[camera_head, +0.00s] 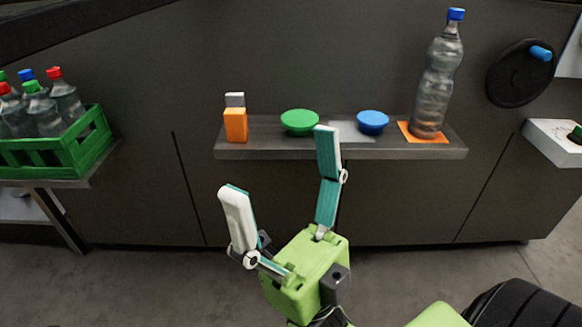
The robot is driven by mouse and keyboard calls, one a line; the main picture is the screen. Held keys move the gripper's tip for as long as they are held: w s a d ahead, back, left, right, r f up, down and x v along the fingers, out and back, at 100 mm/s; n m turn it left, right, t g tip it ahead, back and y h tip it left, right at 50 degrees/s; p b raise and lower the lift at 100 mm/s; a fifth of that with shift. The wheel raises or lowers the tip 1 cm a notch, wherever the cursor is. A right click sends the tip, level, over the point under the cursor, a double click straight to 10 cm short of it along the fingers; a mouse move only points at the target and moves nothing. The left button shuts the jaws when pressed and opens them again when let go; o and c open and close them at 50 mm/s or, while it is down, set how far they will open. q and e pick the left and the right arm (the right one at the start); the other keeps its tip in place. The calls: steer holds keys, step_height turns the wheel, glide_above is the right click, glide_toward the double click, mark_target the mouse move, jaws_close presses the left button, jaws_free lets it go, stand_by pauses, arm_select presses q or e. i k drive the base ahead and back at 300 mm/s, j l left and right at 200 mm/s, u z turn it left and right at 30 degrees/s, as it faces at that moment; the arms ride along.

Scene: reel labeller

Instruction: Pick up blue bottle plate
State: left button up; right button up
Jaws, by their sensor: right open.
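A small round blue plate (373,122) rests on the narrow grey shelf (270,150), right of its middle. A clear bottle with a blue cap (436,85) stands upright on an orange square (407,128) to the right of the plate. My right gripper (279,162) is open and empty, its two fingers spread wide and pointing toward the shelf. It shows in front of the shelf, to the left of the blue plate, and one fingertip overlaps the shelf in the picture. My left gripper is not in view.
A round green plate (299,122) and an orange-and-grey block (236,124) are on the shelf's left part. A green crate (95,135) of capped bottles stands far left. A black wheel with a blue handle (518,75) and a white box (553,140) are at the right.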

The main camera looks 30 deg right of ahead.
mark_target(372, 122)
steer(key=z, duration=1.5)
